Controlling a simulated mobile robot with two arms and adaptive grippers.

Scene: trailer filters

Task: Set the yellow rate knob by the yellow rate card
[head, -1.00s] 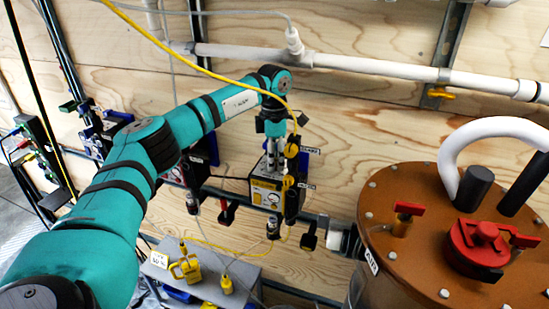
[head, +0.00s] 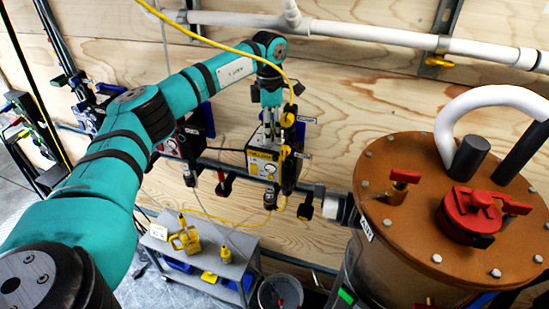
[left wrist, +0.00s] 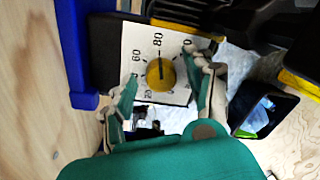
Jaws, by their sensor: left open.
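The yellow rate knob (left wrist: 161,74) is round, with a dark pointer line toward the 80 mark. It sits on a white dial plate (left wrist: 136,42) with printed numbers. My left gripper (left wrist: 161,66) is open, with one finger on each side of the knob; I cannot tell whether they touch it. In the head view my left gripper (head: 270,138) hangs above the yellow-labelled unit (head: 262,166) on the wall rail, and the knob is not clear there. A small white card (head: 158,232) stands on the cart; its print is unreadable. My right gripper is out of view.
A grey cart (head: 207,262) below holds a yellow jug (head: 186,238). A yellow hose (head: 215,45) runs close along my left arm. A brown-lidded tank (head: 415,205) stands at right. Red-fronted units (head: 190,140) are left of the yellow one.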

